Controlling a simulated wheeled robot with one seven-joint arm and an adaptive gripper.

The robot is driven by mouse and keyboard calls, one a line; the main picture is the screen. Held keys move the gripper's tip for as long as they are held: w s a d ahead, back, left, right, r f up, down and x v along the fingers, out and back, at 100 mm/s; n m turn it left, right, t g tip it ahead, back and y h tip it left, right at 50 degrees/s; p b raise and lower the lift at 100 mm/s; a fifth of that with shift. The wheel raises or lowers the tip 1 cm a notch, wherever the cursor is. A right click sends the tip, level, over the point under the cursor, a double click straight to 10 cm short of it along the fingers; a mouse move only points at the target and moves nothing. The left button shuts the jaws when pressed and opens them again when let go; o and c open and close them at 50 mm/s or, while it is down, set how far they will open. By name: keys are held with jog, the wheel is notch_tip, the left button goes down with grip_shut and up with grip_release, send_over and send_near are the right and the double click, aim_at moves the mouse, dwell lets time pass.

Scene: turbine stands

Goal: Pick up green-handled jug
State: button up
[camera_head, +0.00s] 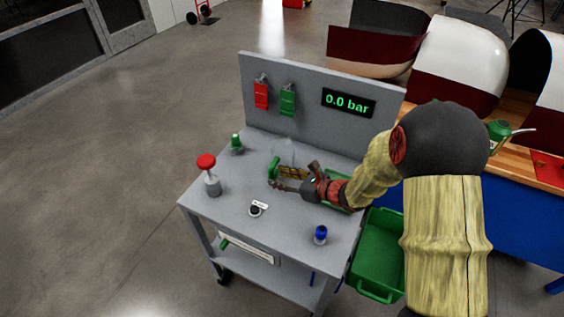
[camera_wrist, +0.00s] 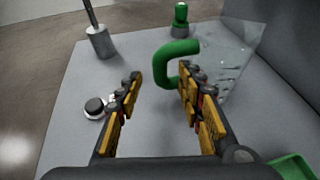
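The jug has a clear, see-through body (camera_head: 289,152) and a green handle (camera_head: 273,167). It stands on the grey bench near the back panel. In the wrist view the curved green handle (camera_wrist: 165,60) is ahead of the fingers, and the faint clear body (camera_wrist: 226,68) is to its right, partly behind the right finger. My gripper (camera_head: 284,180) is low over the bench beside the jug. In the wrist view my gripper (camera_wrist: 160,82) is open, with nothing held between its fingers. The right fingertip overlaps the handle's edge in the picture; contact cannot be told.
On the bench (camera_head: 232,215) stand a red-topped post (camera_head: 207,172), a small green fitting (camera_head: 237,143), a black button (camera_head: 255,209) and a blue-topped knob (camera_head: 320,235). The upright panel behind shows "0.0 bar" (camera_head: 348,102). A green bin (camera_head: 378,258) hangs at the right side.

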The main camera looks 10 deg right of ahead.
jog(key=shift+x, duration=1.15)
jog(key=shift+c, duration=0.4)
grip_shut()
